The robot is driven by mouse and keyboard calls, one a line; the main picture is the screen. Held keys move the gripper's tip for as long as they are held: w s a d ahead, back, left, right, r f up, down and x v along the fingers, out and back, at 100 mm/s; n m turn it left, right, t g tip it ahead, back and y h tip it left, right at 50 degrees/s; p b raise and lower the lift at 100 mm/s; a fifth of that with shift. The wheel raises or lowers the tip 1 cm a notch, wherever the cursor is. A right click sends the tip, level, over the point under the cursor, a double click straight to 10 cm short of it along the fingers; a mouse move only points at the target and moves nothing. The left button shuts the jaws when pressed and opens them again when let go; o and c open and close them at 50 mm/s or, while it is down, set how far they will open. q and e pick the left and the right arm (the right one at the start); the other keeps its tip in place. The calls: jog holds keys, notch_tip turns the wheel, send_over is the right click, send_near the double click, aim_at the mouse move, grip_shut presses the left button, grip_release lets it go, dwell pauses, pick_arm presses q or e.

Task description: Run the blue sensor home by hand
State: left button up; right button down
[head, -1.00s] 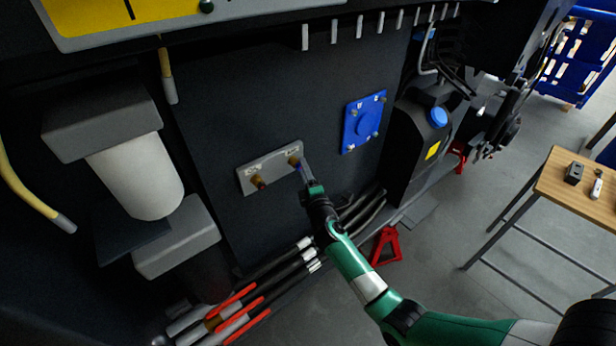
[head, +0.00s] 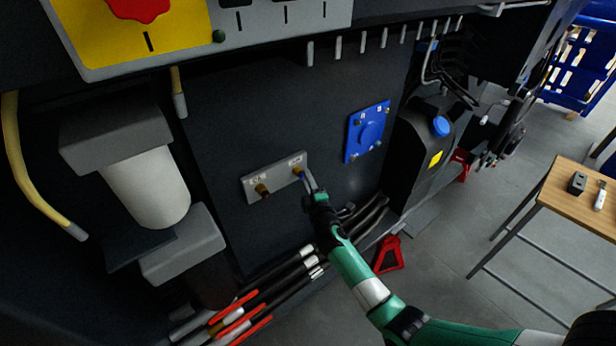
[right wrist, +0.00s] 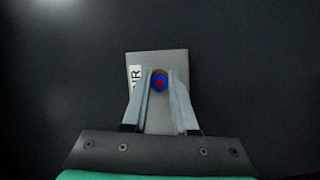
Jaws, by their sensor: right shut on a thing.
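The blue sensor (right wrist: 160,83) shows end-on in the right wrist view as a blue disc with a red centre. My right gripper (right wrist: 159,84) is shut on it, one finger on each side. A brass rim shows just above the disc. Behind is a grey plate (head: 275,177) with two brass fittings. In the head view, my right gripper (head: 306,180) is at the right brass fitting (head: 297,171), with a bit of blue at its tips. The left brass fitting (head: 262,190) is bare. I cannot tell how deep the sensor sits. My left gripper is not in view.
A blue square plate (head: 367,131) is on the dark panel to the right. Hoses with red parts (head: 240,312) run below. A black tank with a blue cap (head: 441,126) and a red stand (head: 388,252) are further right. A wooden table (head: 570,205) stands at the far right.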

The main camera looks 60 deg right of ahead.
jog(key=m+y+p, duration=0.1)
jog(key=m+p, duration=0.1)
jog(key=p, duration=0.1)
jog(key=m+y+p, duration=0.1)
jog(key=m+p, duration=0.1)
jog(key=p, duration=0.2)
jog(key=m+y+p, duration=0.1)
jog(key=m+p, duration=0.2)
jog(key=p, duration=0.1)
jog(key=shift+r+g+y, duration=0.35)
jog(key=shift+g+y, duration=0.05)
jog(key=c, duration=1)
grip_release()
jog(key=shift+w+f+b, duration=0.1)
jog(key=shift+f+b, duration=0.25)
jog(key=shift+f, duration=0.15)
jog(key=o, duration=0.4)
jog(key=shift+r, duration=0.1)
jog(key=s+p, duration=0.1)
jog(key=s+a+p, duration=0.1)
jog(key=s, duration=0.1)
jog(key=s+a+p, duration=0.1)
jog(key=shift+s+p, duration=0.3)
jog(key=shift+p, duration=0.1)
